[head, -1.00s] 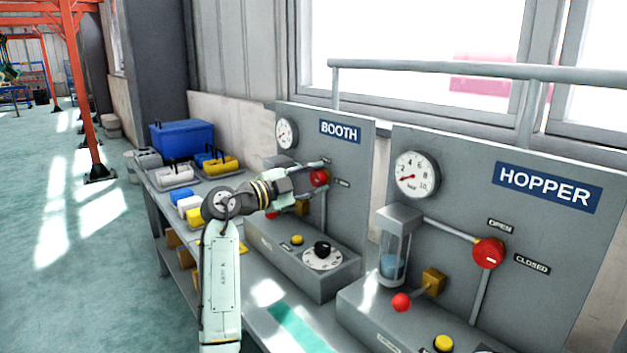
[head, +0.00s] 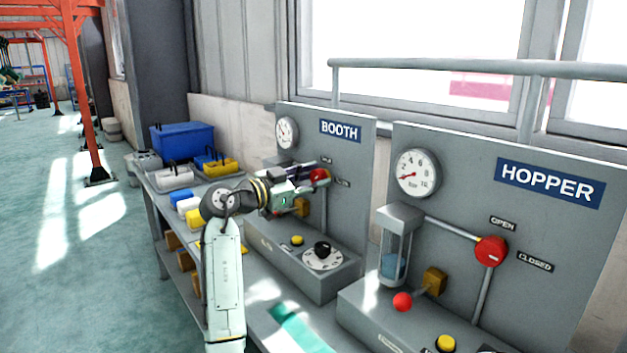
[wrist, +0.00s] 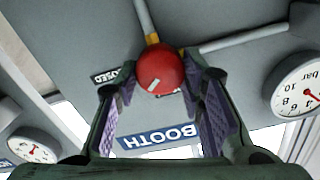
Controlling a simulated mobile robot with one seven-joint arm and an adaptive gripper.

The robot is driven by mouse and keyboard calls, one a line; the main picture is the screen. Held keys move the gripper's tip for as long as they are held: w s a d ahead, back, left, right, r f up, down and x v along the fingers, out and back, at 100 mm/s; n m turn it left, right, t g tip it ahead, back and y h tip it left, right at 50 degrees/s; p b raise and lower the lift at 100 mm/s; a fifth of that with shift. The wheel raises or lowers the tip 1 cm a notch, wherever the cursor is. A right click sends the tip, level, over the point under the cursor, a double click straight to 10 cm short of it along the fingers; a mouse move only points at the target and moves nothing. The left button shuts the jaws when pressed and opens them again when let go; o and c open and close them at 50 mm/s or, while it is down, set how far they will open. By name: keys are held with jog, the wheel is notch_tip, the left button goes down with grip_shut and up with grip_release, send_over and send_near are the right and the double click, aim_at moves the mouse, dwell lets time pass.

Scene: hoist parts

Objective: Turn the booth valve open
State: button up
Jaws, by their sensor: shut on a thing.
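The booth valve is a round red knob (head: 319,175) on the grey panel under the blue BOOTH sign (head: 340,132). In the wrist view the red knob (wrist: 161,70) sits between the tips of my gripper's fingers, with a short pale mark on its face. My gripper (head: 308,177) reaches the knob from the left in the head view and is shut on it. In the wrist view my gripper (wrist: 158,84) has a purple-padded finger on each side of the knob. A CLOSED label (wrist: 113,73) shows beside it. The open label is not readable here.
The booth gauge (head: 286,133) is left of the sign. A box with a black dial (head: 322,250) and yellow button (head: 297,240) stands below. The HOPPER panel (head: 450,150) with its own red knob (head: 490,250) is to the right. Bins (head: 182,140) stand behind on the bench.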

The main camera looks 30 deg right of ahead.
jog(key=n+p, duration=0.1)
jog(key=n, duration=0.4)
jog(key=shift+w+n, duration=0.1)
jog(key=shift+n, duration=0.2)
jog(key=shift+w+n+p, duration=0.1)
jog(key=shift+n+p, duration=0.65)
jog(key=shift+n, duration=1.55)
jog(key=shift+f, duration=0.1)
jog(key=o, duration=1.1)
jog(key=shift+o, duration=0.2)
jog(key=s+a, duration=0.1)
jog(key=a, duration=1.1)
jog(key=shift+s, duration=0.35)
